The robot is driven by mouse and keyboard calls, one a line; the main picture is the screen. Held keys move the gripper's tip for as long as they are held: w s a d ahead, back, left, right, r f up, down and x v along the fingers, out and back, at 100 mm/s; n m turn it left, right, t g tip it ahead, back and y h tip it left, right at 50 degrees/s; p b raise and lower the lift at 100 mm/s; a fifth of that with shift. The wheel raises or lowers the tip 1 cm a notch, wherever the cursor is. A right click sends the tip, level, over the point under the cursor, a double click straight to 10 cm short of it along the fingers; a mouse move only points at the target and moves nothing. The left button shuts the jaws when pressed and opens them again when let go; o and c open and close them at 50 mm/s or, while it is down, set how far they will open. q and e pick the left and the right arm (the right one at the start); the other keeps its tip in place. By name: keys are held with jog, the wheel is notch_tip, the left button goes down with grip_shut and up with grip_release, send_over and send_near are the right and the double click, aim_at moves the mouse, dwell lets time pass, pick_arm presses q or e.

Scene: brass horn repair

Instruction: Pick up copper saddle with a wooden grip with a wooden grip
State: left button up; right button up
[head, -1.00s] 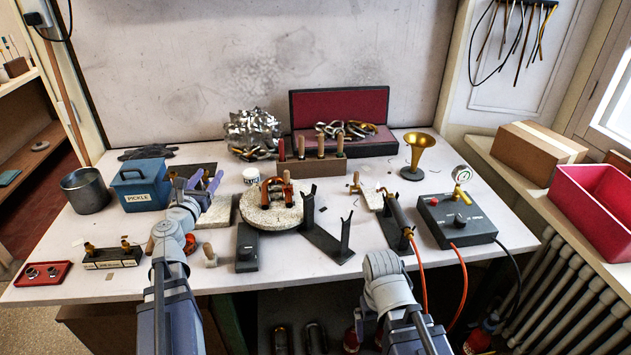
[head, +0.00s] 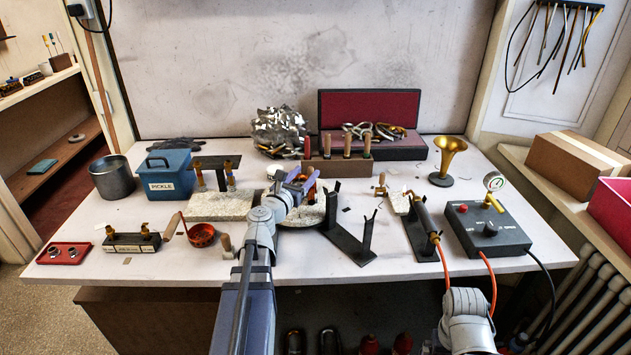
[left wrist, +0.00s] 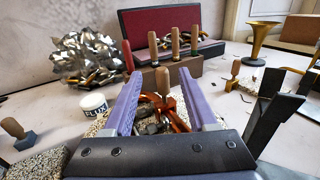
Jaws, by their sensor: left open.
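The copper saddle (left wrist: 176,122) sits on the round pale soldering board (left wrist: 101,125). Its wooden grip (left wrist: 163,80) stands upright between the fingers of my left gripper (left wrist: 158,88) in the left wrist view. In the head view my left gripper (head: 297,186) is over the board and largely hides the saddle; some orange-red copper shows between its purple fingers. The gripper is open, with a finger on each side of the saddle. I cannot tell whether either finger touches it. My right gripper is out of view; only a grey right arm link shows at the lower right.
A wooden block with handled tools (head: 338,168) stands behind the board. A dark V-shaped stand (head: 350,245) is just to the right. A flux jar (left wrist: 93,103) is at the left in the wrist view. A torch (head: 425,217) with an orange hose lies further right.

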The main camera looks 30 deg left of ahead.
pick_arm(q)
jog(key=shift+w+a+f, duration=0.1)
jog(key=shift+w+f, duration=0.05)
jog(key=shift+w, duration=1.55)
jog(key=shift+w+a+f, duration=0.1)
jog(key=shift+w, duration=1.6)
jog(key=shift+d, duration=0.1)
grip_shut()
